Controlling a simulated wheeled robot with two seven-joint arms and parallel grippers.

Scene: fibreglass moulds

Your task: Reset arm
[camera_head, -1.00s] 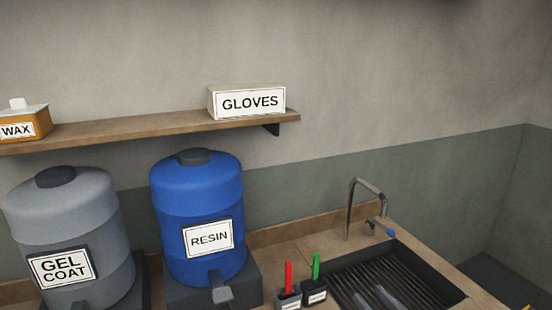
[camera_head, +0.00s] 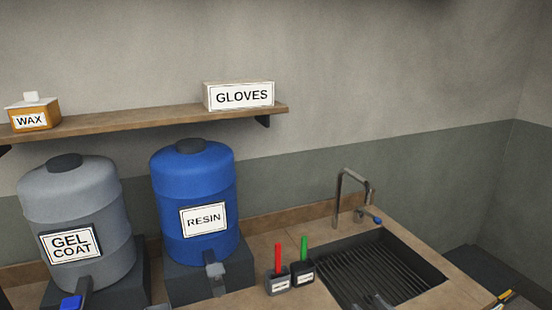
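My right gripper (camera_head: 369,304) shows only as grey fingertips at the bottom edge, in front of the sink (camera_head: 415,258). Two tips seem to stand apart with nothing seen between them; the rest of the gripper is cut off by the frame.
A grey gel coat drum (camera_head: 70,205) and a blue resin drum (camera_head: 192,185) stand on dark stands at left. Two small holders (camera_head: 278,284) with red and green handles sit beside the sink. A tap (camera_head: 340,200) rises behind it. A shelf (camera_head: 150,118) holds a wax tin (camera_head: 45,107) and gloves box (camera_head: 220,96).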

